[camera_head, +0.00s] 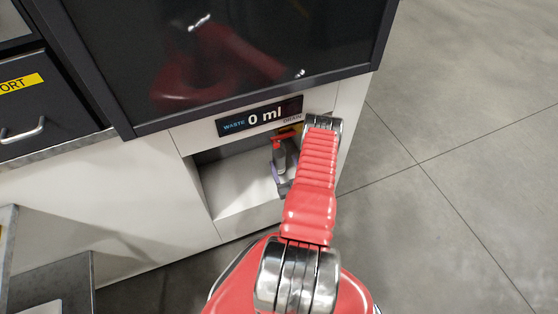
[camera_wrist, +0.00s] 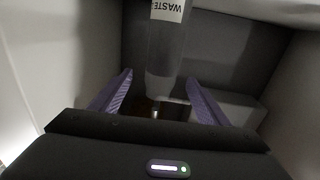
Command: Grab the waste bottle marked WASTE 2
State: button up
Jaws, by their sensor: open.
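The waste bottle (camera_wrist: 165,55) is a greyish, see-through bottle inside the recess, in the upper middle of the wrist view. Its white label reads WASTE upside down; the number is cut off or unreadable. My gripper (camera_wrist: 159,78) is open, with one purple finger on each side of the bottle's narrowing end. I see gaps between the fingers and the bottle, so it is not clamped. In the head view my gripper (camera_head: 279,178) reaches into the recess under the display, partly hidden by my red arm. The bottle is hard to make out there.
The recess (camera_head: 230,185) has white walls and a floor close around my gripper. A display (camera_head: 262,117) above it reads WASTE 0 ml DRAIN. A dark glass panel (camera_head: 230,50) is above that. A dark drawer (camera_head: 35,115) is at left. Grey tiled floor is clear at right.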

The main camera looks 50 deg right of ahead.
aim_at(279, 154)
jog(key=shift+w+d, duration=0.4)
jog(key=shift+w, duration=0.15)
jog(key=shift+f+x, duration=0.2)
jog(key=shift+x, duration=2.35)
jog(key=shift+w+a, duration=0.1)
jog(key=shift+c, duration=0.2)
jog(key=c, duration=1.6)
jog(key=shift+c, duration=0.2)
jog(key=shift+r, duration=0.15)
